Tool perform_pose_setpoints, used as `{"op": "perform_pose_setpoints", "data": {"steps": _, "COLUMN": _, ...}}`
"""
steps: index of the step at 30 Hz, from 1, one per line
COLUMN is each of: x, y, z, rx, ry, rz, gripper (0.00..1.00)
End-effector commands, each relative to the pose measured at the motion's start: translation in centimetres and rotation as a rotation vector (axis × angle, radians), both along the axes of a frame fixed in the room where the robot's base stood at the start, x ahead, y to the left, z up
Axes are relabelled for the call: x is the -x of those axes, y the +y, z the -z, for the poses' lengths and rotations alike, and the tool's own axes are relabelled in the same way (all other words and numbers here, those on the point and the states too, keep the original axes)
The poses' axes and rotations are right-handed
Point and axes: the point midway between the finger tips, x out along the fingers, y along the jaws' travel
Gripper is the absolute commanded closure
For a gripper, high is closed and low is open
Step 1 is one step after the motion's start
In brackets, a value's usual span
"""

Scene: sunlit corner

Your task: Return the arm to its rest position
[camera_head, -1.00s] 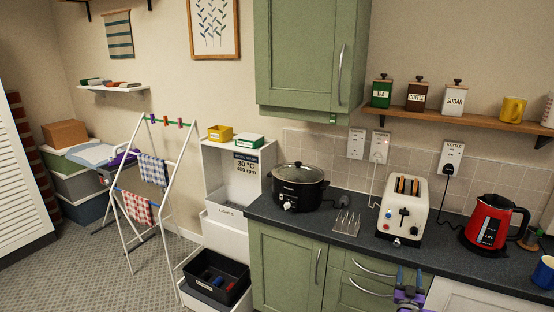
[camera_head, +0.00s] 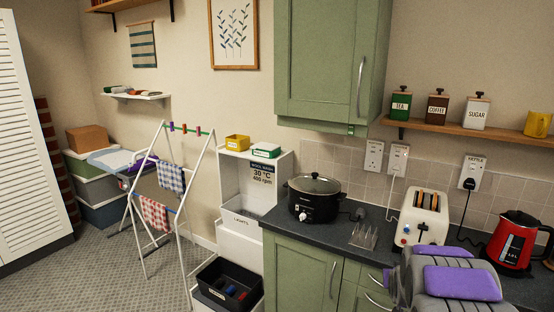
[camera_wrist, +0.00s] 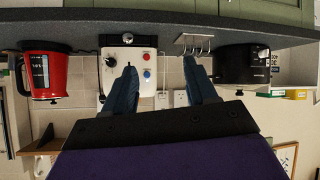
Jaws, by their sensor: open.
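My arm (camera_head: 462,280), grey with purple covers, rises into the bottom right of the head view, in front of the counter and partly hiding its edge. My gripper (camera_wrist: 161,78) shows in the wrist view, where the scene appears upside down. Its two dark blue fingers are spread wide apart with nothing between them. Behind the fingers are the white toaster (camera_wrist: 128,68) and the toast rack (camera_wrist: 195,44). The fingertips are not clearly visible in the head view.
The dark counter (camera_head: 338,236) holds a black slow cooker (camera_head: 314,199), the toast rack (camera_head: 363,236), the toaster (camera_head: 421,217) and a red kettle (camera_head: 512,242). A drying rack (camera_head: 186,215) and a black bin (camera_head: 229,284) stand left. Some floor (camera_head: 105,275) is clear.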

Motion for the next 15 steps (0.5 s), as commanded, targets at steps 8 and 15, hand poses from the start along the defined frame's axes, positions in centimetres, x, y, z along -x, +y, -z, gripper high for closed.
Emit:
{"op": "perform_pose_setpoints", "data": {"steps": 8, "x": 8.4, "y": 6.7, "z": -3.2, "rx": -0.088, "ry": 0.238, "rz": -0.018, "gripper": 0.43}}
{"op": "perform_pose_setpoints", "data": {"steps": 15, "x": 17.7, "y": 12.4, "z": -5.1, "rx": -0.162, "ry": 0.453, "rz": -0.046, "gripper": 0.43}}
